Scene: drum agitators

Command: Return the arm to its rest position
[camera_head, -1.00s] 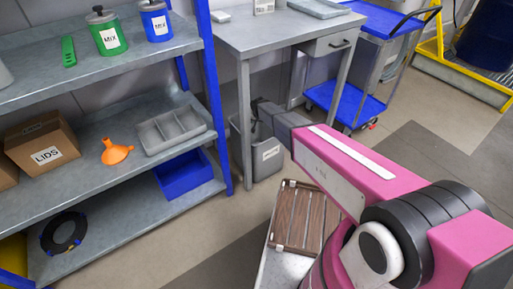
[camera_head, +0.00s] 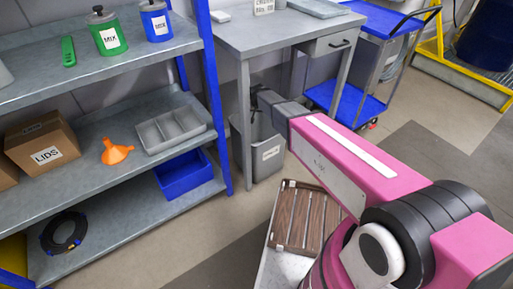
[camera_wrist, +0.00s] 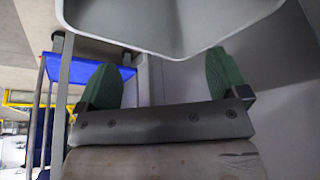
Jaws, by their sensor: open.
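My arm reaches out from the lower right in the head view, toward the space under the grey table. My gripper (camera_wrist: 165,82) shows in the wrist view with its two green fingers wide apart and nothing between them. In the head view the gripper (camera_head: 258,97) is small and dark, at the grey bin (camera_head: 268,155) under the table, so its fingers are hard to make out there. In the wrist view a grey rim, seemingly the bin's (camera_wrist: 165,45), lies just beyond the fingers; I cannot tell whether they touch it.
The grey table (camera_head: 275,38) stands over the bin, with its legs close to my gripper. A shelf rack (camera_head: 224,120) is at left, a blue cart (camera_head: 345,100) at right. A wooden slatted crate (camera_head: 305,215) lies below my arm.

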